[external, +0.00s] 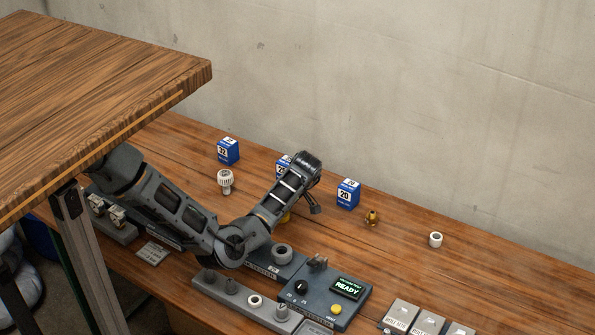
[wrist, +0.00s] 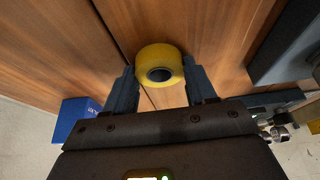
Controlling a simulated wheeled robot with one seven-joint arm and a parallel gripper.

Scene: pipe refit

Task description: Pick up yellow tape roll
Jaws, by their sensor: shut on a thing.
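The yellow tape roll (wrist: 159,56) is between the two fingers of my gripper (wrist: 160,78) in the wrist view, with its dark centre hole showing. The fingers touch it on its left and right sides, and my gripper is shut on it. The wooden bench shows behind the roll; I cannot tell whether the roll touches it. In the external view my arm reaches over the bench, and only a small bit of yellow (external: 285,217) shows below the wrist. The fingers are mostly hidden there.
Blue boxes (external: 228,151) stand along the back, one partly behind my wrist. A white fitting (external: 225,181), brass fitting (external: 372,218) and white ring (external: 435,240) stand nearby. A device reading READY (external: 325,291) is in front. A raised wooden top (external: 90,75) overhangs at left.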

